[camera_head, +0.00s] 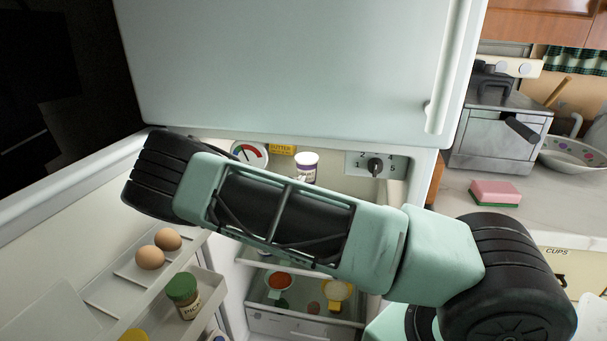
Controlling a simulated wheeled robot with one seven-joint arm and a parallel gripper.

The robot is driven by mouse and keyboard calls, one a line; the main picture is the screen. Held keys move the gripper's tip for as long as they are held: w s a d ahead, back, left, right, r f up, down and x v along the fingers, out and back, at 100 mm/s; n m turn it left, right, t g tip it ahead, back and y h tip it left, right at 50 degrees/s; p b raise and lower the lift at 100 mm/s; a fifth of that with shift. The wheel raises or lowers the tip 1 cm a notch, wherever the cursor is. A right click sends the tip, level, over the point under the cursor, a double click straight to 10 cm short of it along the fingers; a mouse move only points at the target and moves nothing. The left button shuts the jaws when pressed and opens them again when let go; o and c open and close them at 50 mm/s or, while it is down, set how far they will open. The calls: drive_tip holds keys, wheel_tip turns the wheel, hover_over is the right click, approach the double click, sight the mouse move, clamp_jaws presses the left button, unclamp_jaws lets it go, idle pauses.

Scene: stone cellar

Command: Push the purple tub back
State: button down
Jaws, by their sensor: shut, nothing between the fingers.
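What the tub rests on is hidden too. My gripper is not in view; only the arm's links and joints show, so its place relative to the tub cannot be told.
The open door's shelves hold eggs (150,258) and a green-lidded jar (183,293). A counter (550,210) with a sponge (495,192) is right.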

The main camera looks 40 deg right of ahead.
drive_tip(key=shift+x, duration=0.8)
drive_tip(key=shift+w+d+r+b, duration=0.1)
drive_tip(key=shift+w+b, duration=0.05)
drive_tip(key=shift+b, duration=0.15)
